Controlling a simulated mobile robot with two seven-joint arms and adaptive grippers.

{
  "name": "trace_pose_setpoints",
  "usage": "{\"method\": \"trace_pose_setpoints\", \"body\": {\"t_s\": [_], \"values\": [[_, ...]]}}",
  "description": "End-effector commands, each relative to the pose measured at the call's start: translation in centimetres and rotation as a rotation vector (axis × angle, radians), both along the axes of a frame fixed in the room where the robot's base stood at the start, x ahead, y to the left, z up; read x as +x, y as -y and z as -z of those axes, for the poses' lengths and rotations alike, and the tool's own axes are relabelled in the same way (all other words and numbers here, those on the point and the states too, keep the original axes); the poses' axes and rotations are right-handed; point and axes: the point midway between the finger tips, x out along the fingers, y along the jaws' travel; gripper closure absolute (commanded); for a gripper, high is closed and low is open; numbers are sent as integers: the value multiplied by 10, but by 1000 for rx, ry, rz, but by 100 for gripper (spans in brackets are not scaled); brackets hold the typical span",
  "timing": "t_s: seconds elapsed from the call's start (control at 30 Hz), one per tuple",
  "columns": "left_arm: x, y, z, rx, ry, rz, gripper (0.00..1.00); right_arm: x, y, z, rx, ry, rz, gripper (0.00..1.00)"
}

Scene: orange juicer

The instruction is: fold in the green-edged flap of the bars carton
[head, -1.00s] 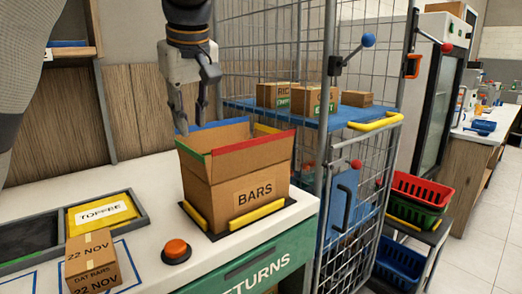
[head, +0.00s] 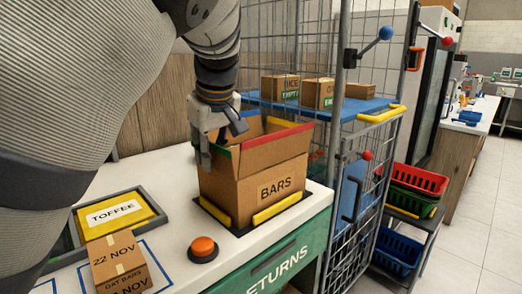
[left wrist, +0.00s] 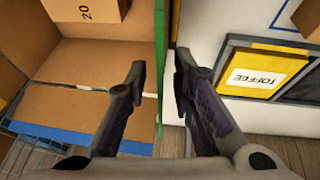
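The bars carton (head: 275,187) stands open on the counter, its edged flaps standing up. Its green-edged flap (left wrist: 160,65) is upright on the carton's left side; in the head view my gripper partly hides it. The red-edged flap (head: 278,135) is at the front; the blue-edged flap (left wrist: 60,133) shows in the left wrist view. My left gripper (left wrist: 160,80) is open at the green-edged flap, one finger on the inner side and one outside, with gaps visible; it also shows in the head view (head: 222,145). My right gripper is not in view.
A small box (left wrist: 85,8) lies inside the carton. Yellow guides (head: 277,208) hold its base. A wire cage (head: 345,150) stands to the right.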

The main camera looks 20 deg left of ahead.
Motion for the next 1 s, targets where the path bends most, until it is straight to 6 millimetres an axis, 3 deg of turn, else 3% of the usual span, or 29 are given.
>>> {"method": "trace_pose_setpoints", "body": {"t_s": [0.03,0.13,0.57,1.0], "values": [[0,0,0,0,0,0,78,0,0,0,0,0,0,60],[0,0,0,0,0,0,100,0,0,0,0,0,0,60],[2,0,1,14,-33,2,100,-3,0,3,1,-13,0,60],[14,4,8,127,-310,2,100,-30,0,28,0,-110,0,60]]}}
